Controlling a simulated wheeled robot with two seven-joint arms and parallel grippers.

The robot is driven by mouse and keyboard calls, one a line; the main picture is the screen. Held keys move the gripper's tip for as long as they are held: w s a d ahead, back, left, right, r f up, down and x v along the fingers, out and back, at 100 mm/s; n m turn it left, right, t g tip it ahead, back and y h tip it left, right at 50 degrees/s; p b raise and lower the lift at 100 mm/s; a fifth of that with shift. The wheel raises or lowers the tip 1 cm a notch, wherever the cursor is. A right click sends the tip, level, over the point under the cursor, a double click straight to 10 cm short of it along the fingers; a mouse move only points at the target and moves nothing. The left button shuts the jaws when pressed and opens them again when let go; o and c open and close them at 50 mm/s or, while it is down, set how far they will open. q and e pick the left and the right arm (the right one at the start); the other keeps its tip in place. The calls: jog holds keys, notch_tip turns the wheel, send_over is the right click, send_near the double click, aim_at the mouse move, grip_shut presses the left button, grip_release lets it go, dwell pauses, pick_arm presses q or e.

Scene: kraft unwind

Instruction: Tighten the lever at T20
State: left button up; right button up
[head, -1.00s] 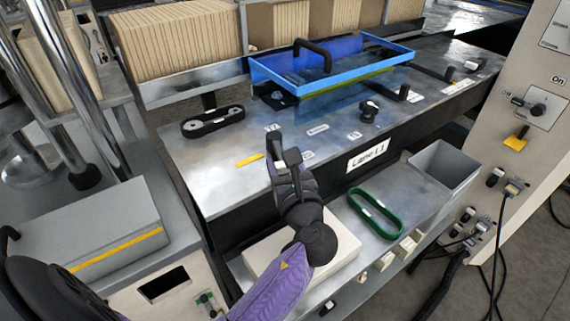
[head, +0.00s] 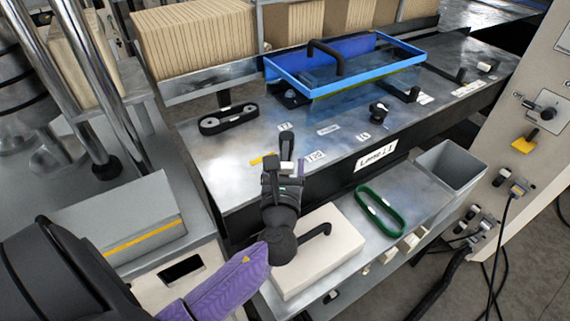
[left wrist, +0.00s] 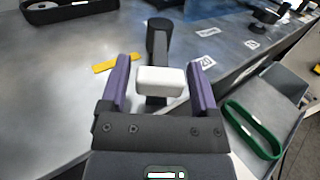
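The T20 label (head: 314,157) is on the grey bench top, and a dark lever (head: 286,141) stands just left of it. In the left wrist view the lever has a round black pivot (left wrist: 160,38) and a white block-shaped end (left wrist: 160,81) pointing toward my gripper. My left gripper (head: 284,168) is at the lever's near end. In the left wrist view its purple fingers (left wrist: 160,88) stand open on both sides of the white end, with a visible gap on each side. My right gripper is not in view.
A yellow strip (head: 262,159) lies left of the lever. A blue-rimmed tray (head: 347,73) stands behind. In front are a pale block (head: 318,262) with a black bent handle (head: 315,232), a green loop (head: 380,211) and a grey bin (head: 450,172). A control panel stands at right.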

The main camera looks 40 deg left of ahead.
pick_arm(q)
jog(key=shift+o, duration=0.7)
